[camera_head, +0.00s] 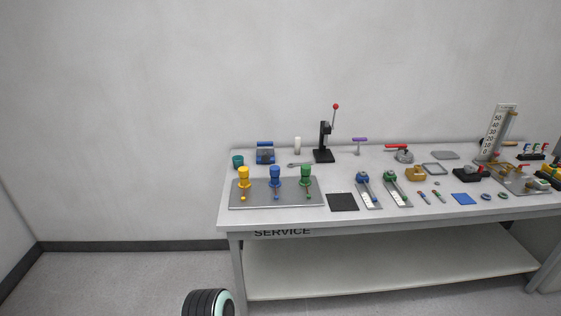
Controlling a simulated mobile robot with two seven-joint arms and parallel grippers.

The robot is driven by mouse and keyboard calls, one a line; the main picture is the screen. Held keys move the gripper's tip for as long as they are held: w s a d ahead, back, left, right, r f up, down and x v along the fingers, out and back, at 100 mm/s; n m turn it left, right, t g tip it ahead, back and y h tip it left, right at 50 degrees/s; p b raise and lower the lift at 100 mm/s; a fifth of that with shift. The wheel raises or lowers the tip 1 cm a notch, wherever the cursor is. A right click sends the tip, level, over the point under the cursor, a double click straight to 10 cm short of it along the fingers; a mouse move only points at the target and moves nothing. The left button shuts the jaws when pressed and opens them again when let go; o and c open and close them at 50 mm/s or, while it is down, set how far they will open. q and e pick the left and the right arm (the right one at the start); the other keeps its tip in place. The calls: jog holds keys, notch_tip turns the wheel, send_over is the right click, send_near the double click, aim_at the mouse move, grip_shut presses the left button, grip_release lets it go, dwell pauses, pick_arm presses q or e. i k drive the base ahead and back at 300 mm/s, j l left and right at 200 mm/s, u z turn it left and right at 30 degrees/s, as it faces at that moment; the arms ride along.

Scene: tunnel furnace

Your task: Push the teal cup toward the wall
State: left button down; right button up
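The small teal cup (238,162) stands at the back left corner of the workbench (290,220), close to the left edge. The pale grey wall (200,90) rises behind the bench. A black rounded part with a pale teal rim at the bottom edge seems to be part of my own arm. Neither of my grippers shows in this view.
A grey plate with yellow (243,175), blue (275,174) and green (306,174) knobbed fittings lies just in front and to the right of the cup. A blue-topped device (265,153) stands to its right. A black lever press (324,143) stands further right. The floor left of the bench is clear.

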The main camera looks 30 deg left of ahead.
aim_at(238, 163)
jog(key=j+z, duration=0.35)
jog(key=j, duration=0.15)
jog(key=j+z, duration=0.35)
jog(key=j, duration=0.15)
jog(key=j+z, duration=0.2)
jog(key=j, duration=0.3)
jog(key=k+j+z, duration=0.2)
jog(key=j, duration=0.3)
jog(key=k+j, duration=0.1)
jog(key=j, duration=0.6)
jog(key=k+j+z, duration=0.1)
jog(key=j, duration=0.25)
